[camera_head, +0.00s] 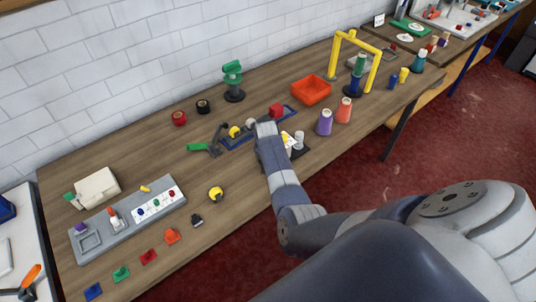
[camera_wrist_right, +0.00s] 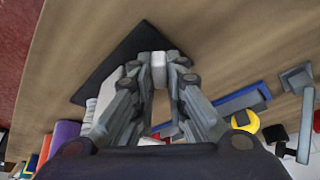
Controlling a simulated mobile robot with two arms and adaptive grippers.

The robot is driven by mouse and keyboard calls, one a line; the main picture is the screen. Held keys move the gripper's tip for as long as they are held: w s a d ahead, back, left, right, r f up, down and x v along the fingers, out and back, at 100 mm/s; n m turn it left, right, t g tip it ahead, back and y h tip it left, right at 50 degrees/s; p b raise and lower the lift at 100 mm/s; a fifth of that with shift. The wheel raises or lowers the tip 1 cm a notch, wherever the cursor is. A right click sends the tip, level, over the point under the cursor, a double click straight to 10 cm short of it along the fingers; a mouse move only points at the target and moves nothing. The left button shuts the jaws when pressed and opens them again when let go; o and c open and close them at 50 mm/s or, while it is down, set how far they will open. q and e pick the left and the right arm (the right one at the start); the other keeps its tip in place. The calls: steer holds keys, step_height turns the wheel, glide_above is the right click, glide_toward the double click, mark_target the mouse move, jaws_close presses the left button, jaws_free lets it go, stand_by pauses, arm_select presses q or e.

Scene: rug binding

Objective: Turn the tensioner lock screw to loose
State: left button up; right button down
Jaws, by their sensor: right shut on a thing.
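In the right wrist view, my right gripper (camera_wrist_right: 159,68) points down over a black plate (camera_wrist_right: 110,62). Its fingertips are shut on a small light grey piece (camera_wrist_right: 158,58). This piece is at the tensioner lock screw's likely place, but the fingers cover too much to confirm it or read its turn. In the head view, my right arm hides most of this spot. The edge of the black plate (camera_head: 299,153) shows beside the arm, with a white cylinder (camera_head: 299,139) standing on it. My left gripper is in neither view.
Behind are an orange tray (camera_head: 311,90) and a yellow frame (camera_head: 333,58). The front left holds a grey board (camera_head: 118,237).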

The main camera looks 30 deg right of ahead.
steer(key=n+y, duration=0.1)
steer(key=n, duration=0.1)
steer(key=n+t, duration=0.1)
steer(key=n, duration=0.2)
steer(key=shift+d+y, duration=0.15)
steer(key=shift+y, duration=0.25)
steer(key=shift+n, duration=0.4)
steer(key=c, duration=1.6)
jaws_free()
